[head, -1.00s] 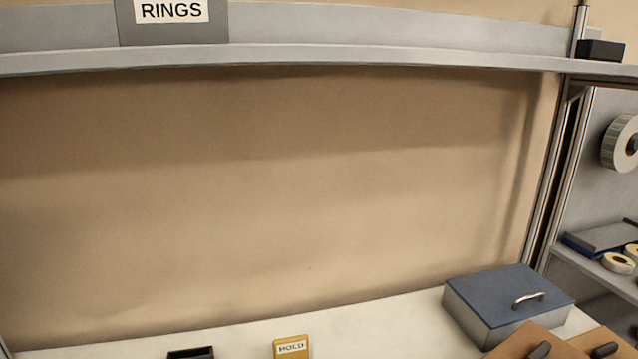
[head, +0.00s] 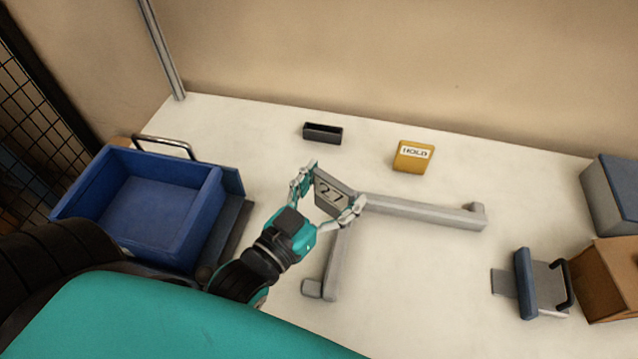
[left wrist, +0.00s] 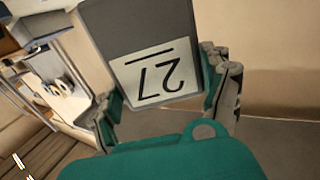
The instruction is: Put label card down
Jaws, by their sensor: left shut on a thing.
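The label card (head: 330,196) is a dark grey plate with a white panel marked 27. My left gripper (head: 329,194) is shut on it, one finger on each side. In the left wrist view the card (left wrist: 150,50) shows close up between the fingers (left wrist: 165,98), with its number upside down. In the head view the card appears over the corner of a grey L-shaped bracket on the white table; I cannot tell whether it touches anything. My right gripper is not in view.
A blue bin (head: 165,205) stands at the left. A small black holder (head: 322,134) and a yellow HOLD block (head: 413,157) stand behind the card. The grey bracket (head: 420,210) lies on the table (head: 420,300). A blue-handled tool (head: 525,284) and cardboard box (head: 608,280) are at the right.

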